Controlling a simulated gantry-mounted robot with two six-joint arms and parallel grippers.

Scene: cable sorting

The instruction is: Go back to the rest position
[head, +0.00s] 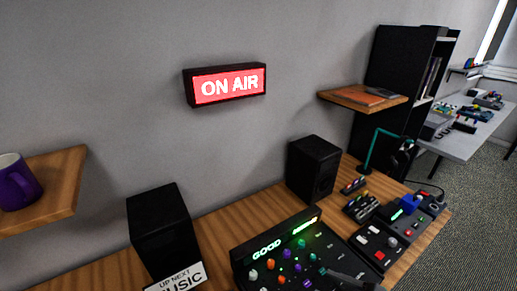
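Neither of my grippers can be made out in the head view. A dark elongated shape (352,281) lies at the bottom edge over the mixer's right corner; I cannot tell what it is. The black mixer (240,262) with coloured knobs and a lit green "GOOD" display stands on the wooden desk (222,222). To its right are small black devices, one with red and white buttons (377,243). A blue piece (410,203) sits on another device with a green light.
Two black speakers (163,232) (314,168) stand on the desk. A purple mug (17,184) sits on the left shelf (62,190). A lit "ON AIR" sign (226,85) hangs on the wall. A green stand (371,150) rises at the desk's back right, below another wooden shelf (350,97).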

